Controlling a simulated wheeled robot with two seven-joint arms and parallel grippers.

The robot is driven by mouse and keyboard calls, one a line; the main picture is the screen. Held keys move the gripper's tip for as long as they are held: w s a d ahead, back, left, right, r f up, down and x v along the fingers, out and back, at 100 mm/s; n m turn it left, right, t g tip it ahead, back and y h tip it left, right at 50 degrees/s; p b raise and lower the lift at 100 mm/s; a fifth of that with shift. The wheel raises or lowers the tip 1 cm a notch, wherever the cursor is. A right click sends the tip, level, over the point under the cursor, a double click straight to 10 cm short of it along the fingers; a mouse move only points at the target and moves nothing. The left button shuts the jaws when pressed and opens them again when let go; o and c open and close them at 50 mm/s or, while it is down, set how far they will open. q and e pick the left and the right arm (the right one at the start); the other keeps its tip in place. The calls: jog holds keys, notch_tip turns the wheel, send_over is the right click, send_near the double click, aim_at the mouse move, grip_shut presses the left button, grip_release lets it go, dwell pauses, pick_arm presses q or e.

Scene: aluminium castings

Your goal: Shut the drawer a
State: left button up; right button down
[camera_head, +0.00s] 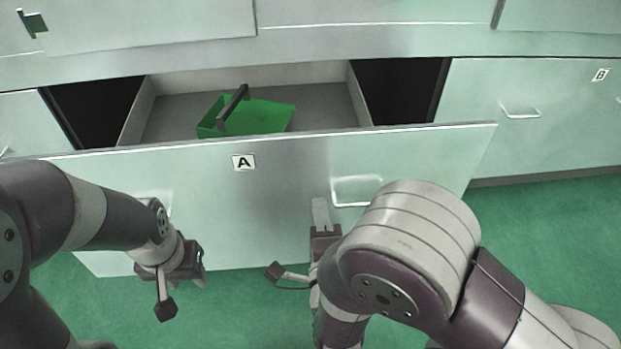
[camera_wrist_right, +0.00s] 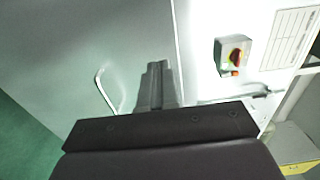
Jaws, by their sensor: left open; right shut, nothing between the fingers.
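Drawer A (camera_head: 270,200) stands pulled out, its pale green front labelled "A" facing me and its grey inside showing. A green tray (camera_head: 262,117) with a dark handle lies inside. The drawer front has a handle (camera_head: 357,205) on the right; another on the left is partly hidden by my left arm. My right gripper (camera_head: 320,212) is shut and empty, in front of the drawer front just left of the right handle. In the right wrist view its closed fingers (camera_wrist_right: 155,86) point at the panel; contact cannot be told. My left gripper (camera_head: 198,268) is open and empty, low before the front's left part.
Drawer B (camera_head: 570,120) at the right is shut. Dark gaps flank the open drawer. Green floor (camera_head: 560,225) is clear at the right.

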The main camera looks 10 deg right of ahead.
aim_at(310, 147)
jog(key=w+b, duration=0.2)
jog(key=w, duration=1)
jog(key=shift+w, duration=0.25)
pick_arm(q)
jog(key=shift+f+b, duration=0.35)
jog(key=shift+f, duration=1)
pick_arm(e)
jog(key=shift+w+r, duration=0.1)
jog(key=shift+w, duration=0.55)
